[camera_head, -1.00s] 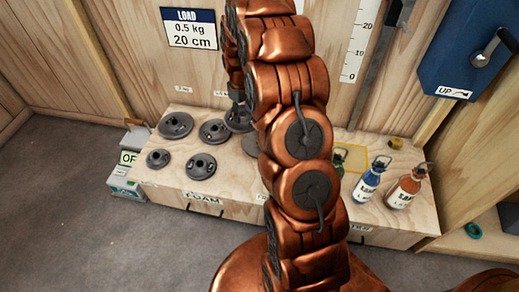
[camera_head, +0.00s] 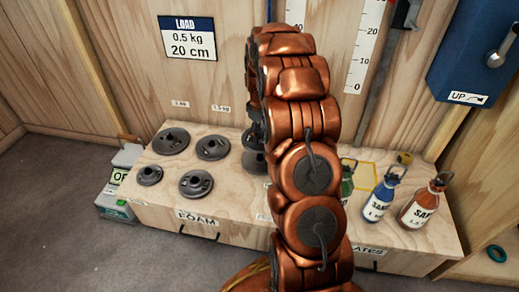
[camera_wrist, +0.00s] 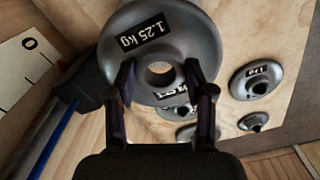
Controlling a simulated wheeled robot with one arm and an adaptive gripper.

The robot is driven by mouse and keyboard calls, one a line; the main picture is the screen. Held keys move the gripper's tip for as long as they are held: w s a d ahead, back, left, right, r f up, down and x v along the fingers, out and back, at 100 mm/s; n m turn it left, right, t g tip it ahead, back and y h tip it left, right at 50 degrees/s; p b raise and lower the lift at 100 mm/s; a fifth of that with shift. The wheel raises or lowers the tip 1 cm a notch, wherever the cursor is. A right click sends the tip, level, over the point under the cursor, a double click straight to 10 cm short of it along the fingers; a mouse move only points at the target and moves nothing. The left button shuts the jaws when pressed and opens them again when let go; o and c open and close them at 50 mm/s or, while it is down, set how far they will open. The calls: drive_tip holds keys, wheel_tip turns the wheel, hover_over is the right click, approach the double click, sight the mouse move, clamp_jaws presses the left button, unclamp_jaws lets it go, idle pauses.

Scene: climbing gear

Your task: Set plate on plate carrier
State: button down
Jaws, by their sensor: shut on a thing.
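In the wrist view a grey round plate marked 1.25 kg (camera_wrist: 165,30) fills the space ahead of my gripper (camera_wrist: 160,80). My gripper is shut on this plate, with its two dark fingers on either side of the central hole. In the head view the gripper is mostly hidden behind my copper arm. A dark grey plate shape (camera_head: 252,162) shows just left of the arm, partly covered. I cannot pick out the plate carrier for certain.
Several grey plates (camera_head: 213,147) lie on the wooden bench (camera_head: 235,217). A LOAD sign (camera_head: 188,38) reads 0.5 kg, 20 cm. A ruler (camera_head: 362,50) hangs on the wall.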

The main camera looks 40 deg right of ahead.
drive_tip(key=shift+f+b, duration=1.75)
drive_tip(key=shift+f, duration=2.85)
drive_tip(key=shift+f, duration=0.1)
drive_tip(key=shift+c, duration=2.1)
unclamp_jaws()
